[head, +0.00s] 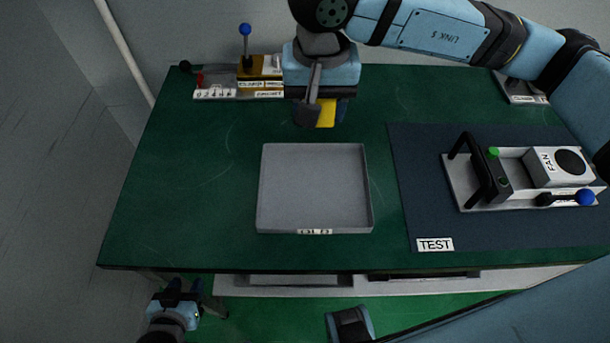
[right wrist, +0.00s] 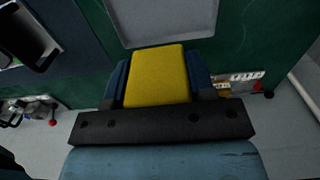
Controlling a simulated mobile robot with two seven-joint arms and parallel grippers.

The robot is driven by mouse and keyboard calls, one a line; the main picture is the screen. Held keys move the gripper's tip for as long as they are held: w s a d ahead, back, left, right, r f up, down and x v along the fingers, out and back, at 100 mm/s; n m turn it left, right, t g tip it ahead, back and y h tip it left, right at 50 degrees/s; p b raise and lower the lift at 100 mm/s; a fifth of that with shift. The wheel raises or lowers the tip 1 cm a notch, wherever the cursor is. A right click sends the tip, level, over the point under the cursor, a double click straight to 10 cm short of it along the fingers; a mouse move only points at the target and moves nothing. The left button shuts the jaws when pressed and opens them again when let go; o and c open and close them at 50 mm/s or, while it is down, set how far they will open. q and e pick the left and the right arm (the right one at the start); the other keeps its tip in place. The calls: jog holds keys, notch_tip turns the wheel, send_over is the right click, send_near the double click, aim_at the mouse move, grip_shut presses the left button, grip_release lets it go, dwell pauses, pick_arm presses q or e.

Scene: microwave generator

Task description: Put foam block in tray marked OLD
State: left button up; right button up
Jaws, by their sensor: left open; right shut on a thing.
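The yellow foam block (head: 326,114) is held in my right gripper (head: 322,108), above the back of the green table. In the right wrist view the block (right wrist: 158,76) sits between the two blue fingers. The grey shallow tray (head: 314,188) lies empty at the middle of the table. The tray (right wrist: 160,38) also shows beyond the block in the right wrist view. My left gripper (head: 183,288) is open and empty, in front of the table's front edge.
A dark mat (head: 434,244) marked TEST lies at right, bearing a fixture with a black handle and a FAN unit (head: 558,166). A clamp stand with a blue knob (head: 245,30) and labelled blocks stand at the back left. The table's left side is clear.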

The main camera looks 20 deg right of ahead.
jog(key=shift+f, duration=0.1)
notch_tip(320, 180, down, 5)
jog(key=p, duration=0.1)
send_over(314, 188)
notch_tip(314, 188, down, 9)
jog(key=shift+f, duration=0.2)
notch_tip(314, 188, down, 5)
jog(key=shift+r, duration=0.1)
pick_arm(q)
jog(key=shift+s+r, duration=0.1)
jog(key=shift+s, duration=0.5)
pick_arm(e)
jog(key=shift+f, duration=0.3)
jog(key=o, duration=0.9)
jog(key=shift+r, duration=0.1)
pick_arm(q)
jog(key=shift+f, duration=0.2)
